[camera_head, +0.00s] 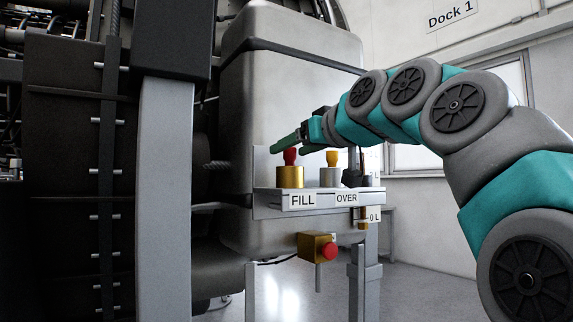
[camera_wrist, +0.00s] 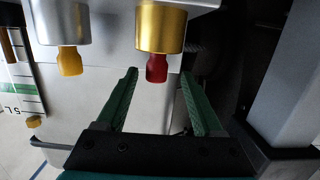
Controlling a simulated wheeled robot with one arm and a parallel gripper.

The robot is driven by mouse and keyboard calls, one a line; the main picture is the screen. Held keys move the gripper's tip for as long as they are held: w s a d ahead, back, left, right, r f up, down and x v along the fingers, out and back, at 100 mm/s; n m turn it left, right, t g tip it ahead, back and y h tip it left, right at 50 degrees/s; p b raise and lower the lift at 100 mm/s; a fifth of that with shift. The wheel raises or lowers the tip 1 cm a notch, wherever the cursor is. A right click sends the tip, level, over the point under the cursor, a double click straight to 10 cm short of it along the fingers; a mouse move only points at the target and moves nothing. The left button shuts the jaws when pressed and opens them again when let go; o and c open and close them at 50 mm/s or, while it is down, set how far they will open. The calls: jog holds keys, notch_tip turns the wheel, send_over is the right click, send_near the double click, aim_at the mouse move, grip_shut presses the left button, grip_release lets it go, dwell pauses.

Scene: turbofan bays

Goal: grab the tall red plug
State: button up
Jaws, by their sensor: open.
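The red plug (camera_head: 291,156) stands upright on a gold cylinder (camera_head: 290,177) above the FILL label (camera_head: 302,200). In the wrist view the red plug (camera_wrist: 157,68) hangs from the gold cylinder (camera_wrist: 160,28), as that picture is upside down. My gripper (camera_head: 287,146) is at the plug's height in the head view, its green fingers pointing left. In the wrist view my gripper (camera_wrist: 158,75) is open, with the red plug between the lines of its two fingers, near their tips. No contact with the plug shows. The plug's lower end is hidden in the gold cylinder.
A yellow plug (camera_head: 333,158) on a silver cylinder (camera_head: 331,177) stands close to the right, above the OVER label (camera_head: 347,198). A gold box with a red button (camera_head: 329,252) hangs below the shelf (camera_head: 265,199). A grey post (camera_head: 164,200) stands to the left.

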aim_at(284, 158)
jog(key=x, duration=0.2)
jog(key=f+p+x, duration=0.1)
jog(key=x, duration=0.1)
jog(key=shift+w, duration=0.35)
jog(key=shift+w+a+f, duration=0.1)
jog(key=shift+w+a, duration=0.2)
jog(key=shift+w, duration=0.1)
grip_shut()
